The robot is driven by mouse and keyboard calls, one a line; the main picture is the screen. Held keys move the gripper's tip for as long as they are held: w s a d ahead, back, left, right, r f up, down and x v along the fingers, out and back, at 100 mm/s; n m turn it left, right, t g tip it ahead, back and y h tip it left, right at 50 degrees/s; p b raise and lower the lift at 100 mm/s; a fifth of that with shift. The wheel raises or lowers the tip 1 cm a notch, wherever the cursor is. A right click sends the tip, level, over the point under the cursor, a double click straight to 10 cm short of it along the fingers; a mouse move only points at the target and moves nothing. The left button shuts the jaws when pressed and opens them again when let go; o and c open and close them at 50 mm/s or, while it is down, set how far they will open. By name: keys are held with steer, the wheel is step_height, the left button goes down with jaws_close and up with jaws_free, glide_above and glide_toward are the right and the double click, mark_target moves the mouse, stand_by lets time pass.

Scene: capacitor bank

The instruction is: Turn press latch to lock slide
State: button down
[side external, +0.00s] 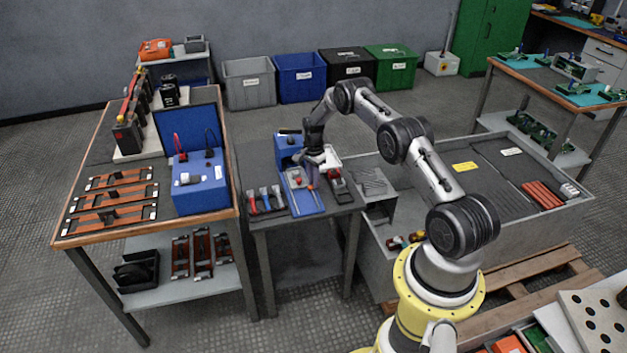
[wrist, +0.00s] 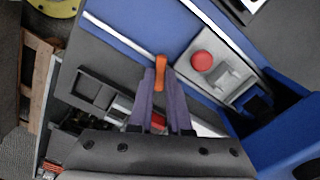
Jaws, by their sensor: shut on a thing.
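The press (side external: 288,150) is a blue block on the small middle table, with a blue base plate (side external: 306,205) in front of it. In the wrist view its blue body (wrist: 285,130) is at the lower right. A grey slide block (wrist: 228,82) with a red knob (wrist: 202,60) lies beside the gripper. The orange press latch (wrist: 160,72) stands between my purple fingertips. My gripper (wrist: 161,90) is shut on it. In the side view my gripper (side external: 311,178) points down over the base plate; the fingertips are small there.
Red and blue handled tools (side external: 265,199) lie left of the base plate. A black holder with a red part (side external: 337,181) stands to its right. A blue box (side external: 200,182) is on the left bench. A grey-walled pallet bin (side external: 465,205) lies to the right.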

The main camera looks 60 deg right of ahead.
steer(key=m, duration=0.6)
steer(key=c, duration=1.1)
jaws_free()
steer(key=shift+o, duration=0.2)
steer(key=shift+r, duration=3.5)
